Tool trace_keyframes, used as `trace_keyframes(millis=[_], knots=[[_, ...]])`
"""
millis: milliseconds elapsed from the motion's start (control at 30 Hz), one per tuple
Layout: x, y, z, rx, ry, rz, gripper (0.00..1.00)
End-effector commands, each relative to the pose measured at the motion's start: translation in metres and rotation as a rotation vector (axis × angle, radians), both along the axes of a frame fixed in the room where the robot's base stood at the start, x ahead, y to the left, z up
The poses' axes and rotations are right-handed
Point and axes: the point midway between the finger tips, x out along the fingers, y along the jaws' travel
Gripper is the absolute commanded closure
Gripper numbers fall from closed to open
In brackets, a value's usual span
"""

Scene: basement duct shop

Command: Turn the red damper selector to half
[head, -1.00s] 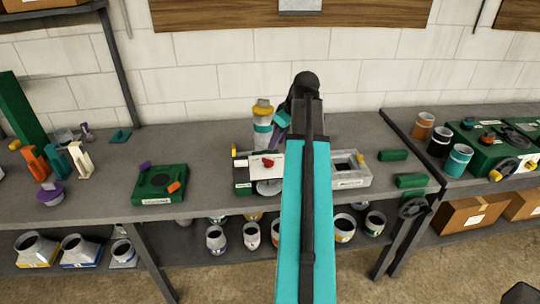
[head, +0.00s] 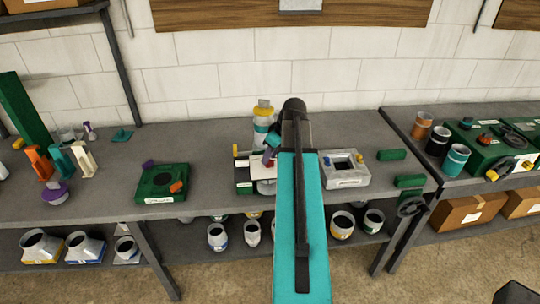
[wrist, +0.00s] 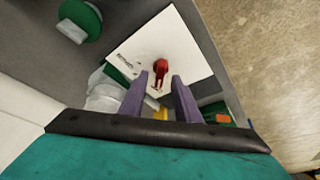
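The red damper selector (wrist: 160,68) is a small red knob on a white panel (wrist: 185,45) in the wrist view. In the head view the white panel (head: 243,174) sits on the bench, left of my arm, and the selector is hidden behind my gripper. My gripper (wrist: 160,78) has two purple fingers, apart and with nothing held between them. In the wrist view the fingertips lie on either side of the selector's near end. I cannot tell whether they touch it. The gripper also shows in the head view (head: 271,155), over the panel.
A grey box with a square opening (head: 345,181) stands right of the panel. A yellow-topped canister (head: 263,112) stands behind. A green box (head: 162,184) sits to the left, with bare bench between.

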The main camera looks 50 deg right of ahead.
Motion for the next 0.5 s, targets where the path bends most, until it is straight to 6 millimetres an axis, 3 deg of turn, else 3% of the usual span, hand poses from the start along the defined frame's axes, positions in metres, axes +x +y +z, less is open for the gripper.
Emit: trace_keyframes(millis=[500], knots=[[0.0027,-0.0008,-0.0091,0.000,0.000,-0.002,0.70]])
